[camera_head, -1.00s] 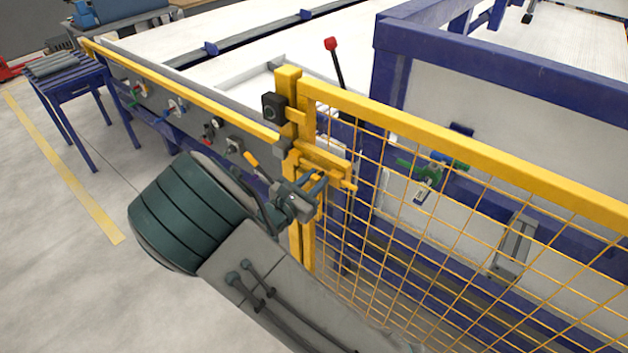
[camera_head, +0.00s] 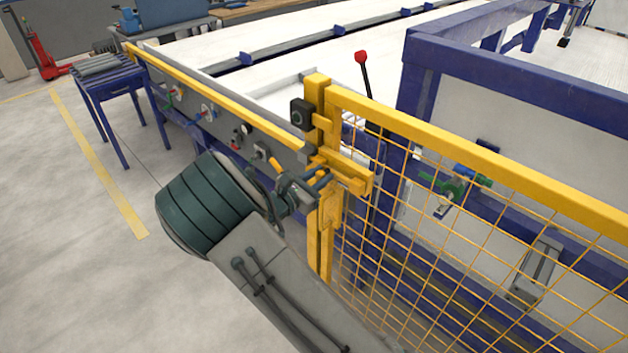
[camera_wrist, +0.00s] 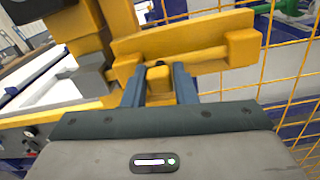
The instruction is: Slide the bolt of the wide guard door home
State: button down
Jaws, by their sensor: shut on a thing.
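The wide guard door (camera_head: 480,165) is a yellow frame with wire mesh on the right of the head view. Its left edge stands beside a yellow post (camera_head: 316,95). The yellow bolt (camera_wrist: 210,55) lies under a yellow plate (camera_wrist: 185,38) in the wrist view, with an end block at its right. My gripper (camera_head: 325,178) is at the bolt on the door's near side. In the wrist view my gripper (camera_wrist: 158,80) has its two blue-grey fingers shut on the bolt's small yellow handle (camera_wrist: 158,76). The fingers hide part of the bolt in the head view.
A yellow rail (camera_head: 215,105) runs from the post to the far left, above valves and knobs on a grey panel. A red-knobbed lever (camera_head: 362,60) stands behind the door. A blue roller table (camera_head: 108,75) is at the far left.

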jog(key=shift+w+a+r, duration=0.1)
jog(key=shift+a, duration=0.05)
jog(key=c, duration=1.5)
grip_release()
jog(key=o, duration=0.3)
jog(key=shift+w, duration=0.1)
jog(key=shift+o, duration=0.2)
jog(key=b+v, duration=0.3)
jog(key=v, duration=1.1)
